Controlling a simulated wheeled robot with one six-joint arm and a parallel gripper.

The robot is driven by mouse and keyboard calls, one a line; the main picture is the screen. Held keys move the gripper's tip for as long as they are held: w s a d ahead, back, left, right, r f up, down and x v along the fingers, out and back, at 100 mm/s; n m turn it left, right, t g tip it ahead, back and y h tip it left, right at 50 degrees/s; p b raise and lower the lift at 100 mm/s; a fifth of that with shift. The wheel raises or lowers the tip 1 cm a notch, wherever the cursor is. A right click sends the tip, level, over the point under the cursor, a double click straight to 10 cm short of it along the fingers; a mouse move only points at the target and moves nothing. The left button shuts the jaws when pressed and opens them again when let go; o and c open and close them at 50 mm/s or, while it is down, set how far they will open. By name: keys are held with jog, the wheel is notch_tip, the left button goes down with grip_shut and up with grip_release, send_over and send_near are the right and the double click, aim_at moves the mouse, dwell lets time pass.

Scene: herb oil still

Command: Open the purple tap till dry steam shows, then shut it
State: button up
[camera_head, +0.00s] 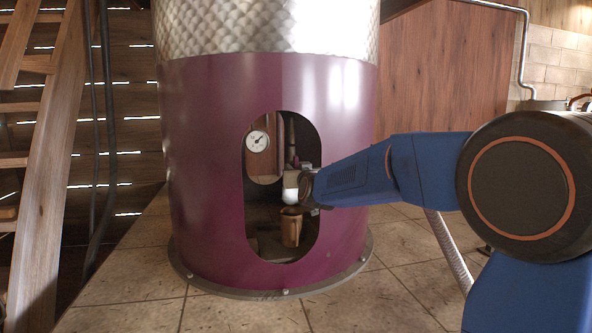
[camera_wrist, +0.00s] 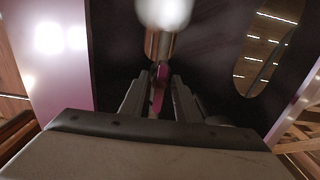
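The purple tap handle (camera_wrist: 158,88) shows in the wrist view as a narrow magenta bar between the two fingers of my gripper (camera_wrist: 160,86). I cannot tell whether the fingers press on it. In the head view my gripper (camera_head: 308,188) reaches into the opening from the right and hides most of the tap. A bright white puff (camera_head: 291,193), which looks like steam, hangs below the outlet and above a copper cup (camera_head: 291,230). White also shows at the top of the wrist view (camera_wrist: 163,10). I cannot tell whether the steam is dry.
The tap sits inside an oval cut-out in the purple still body (camera_head: 210,190). A round dial gauge (camera_head: 257,141) hangs inside, left of my gripper. The cut-out's edges lie close around my gripper. A wooden ladder (camera_head: 45,150) stands left; tiled floor (camera_head: 130,290) in front is clear.

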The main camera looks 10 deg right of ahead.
jog(key=shift+w, duration=0.1)
jog(key=shift+c, duration=0.2)
grip_shut()
jog(key=shift+m, duration=0.4)
jog(key=m, duration=0.6)
jog(key=shift+a, duration=0.1)
jog(key=m, duration=0.5)
jog(key=shift+r+m, duration=0.1)
jog(key=shift+m, duration=0.3)
jog(key=m, duration=0.5)
jog(key=shift+m, duration=0.3)
